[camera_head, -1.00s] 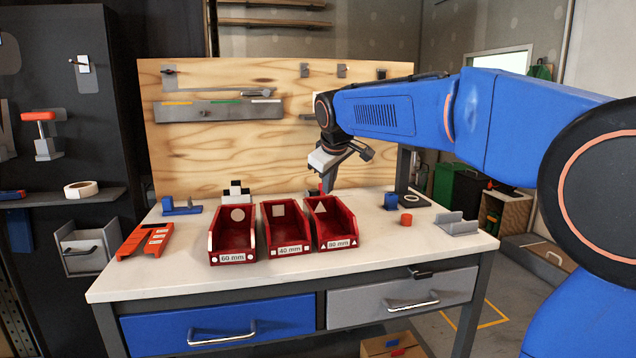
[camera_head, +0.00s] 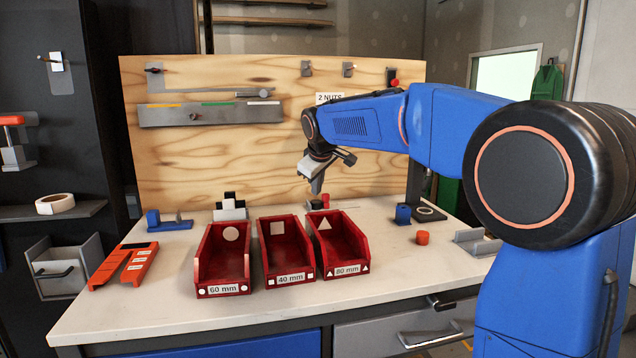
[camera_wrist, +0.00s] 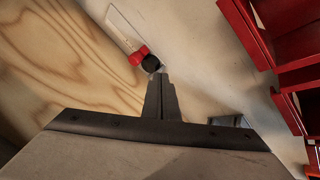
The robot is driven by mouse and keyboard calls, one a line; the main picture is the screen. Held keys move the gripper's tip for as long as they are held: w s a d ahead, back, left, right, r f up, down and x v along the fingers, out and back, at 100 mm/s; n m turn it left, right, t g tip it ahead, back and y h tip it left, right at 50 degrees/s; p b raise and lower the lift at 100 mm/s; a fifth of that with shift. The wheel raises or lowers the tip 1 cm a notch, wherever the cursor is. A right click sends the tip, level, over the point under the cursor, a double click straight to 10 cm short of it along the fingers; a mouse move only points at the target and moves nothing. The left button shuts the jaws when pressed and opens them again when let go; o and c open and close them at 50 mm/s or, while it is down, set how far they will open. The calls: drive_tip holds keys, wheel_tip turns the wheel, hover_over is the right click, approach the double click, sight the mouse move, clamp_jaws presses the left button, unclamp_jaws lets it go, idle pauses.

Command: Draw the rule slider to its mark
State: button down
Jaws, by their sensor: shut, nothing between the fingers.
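Three red bins (camera_head: 222,290) stand on the white bench (camera_head: 130,325). An orange tray (camera_head: 125,266) lies to their left, with a blue fixture (camera_head: 168,225) behind it. A red cylinder (camera_head: 422,238) and a blue block (camera_head: 403,214) stand right. The bench's front left is clear.

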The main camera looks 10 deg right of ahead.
sight(321, 202)
drive_tip(key=x, duration=0.6)
drive_tip(key=shift+w+d, duration=0.1)
drive_tip(key=shift+d, duration=0.05)
drive_tip(key=shift+w+d, duration=0.75)
drive_tip(key=shift+d, duration=0.1)
drive_tip(key=shift+w+d, duration=0.4)
drive_tip(key=shift+w, duration=0.1)
drive_tip(key=d, duration=0.8)
drive_tip(key=shift+d, duration=0.25)
